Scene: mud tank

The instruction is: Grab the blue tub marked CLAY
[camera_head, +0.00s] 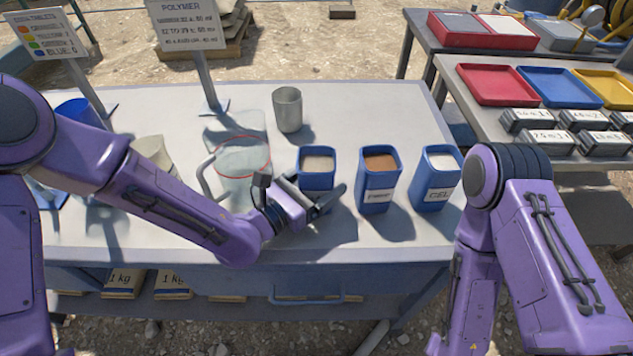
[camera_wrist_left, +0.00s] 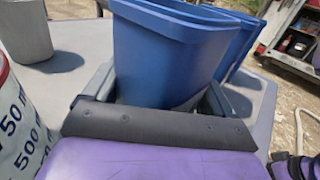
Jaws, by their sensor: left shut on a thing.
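A blue tub (camera_head: 317,165) with pale grey-beige contents stands on the table, leftmost of three similar tubs. My left gripper (camera_head: 318,194) is shut on this tub, low on its near side, and covers the place of any label. In the left wrist view the tub (camera_wrist_left: 165,55) stands upright between the fingers. I cannot tell whether its base touches the table. The middle tub (camera_head: 378,185) has brown contents and a label I cannot read surely. The right tub (camera_head: 436,180) has white contents and a label starting "CEL". My right arm shows at right; its gripper is out of view.
A clear jug (camera_head: 241,170) with a red rim line stands just left of the left gripper. A grey cup (camera_head: 287,108) stands behind the tub. A polymer sign (camera_head: 186,25) stands at the back. A side table at right holds coloured trays (camera_head: 497,84) and dark labelled blocks.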

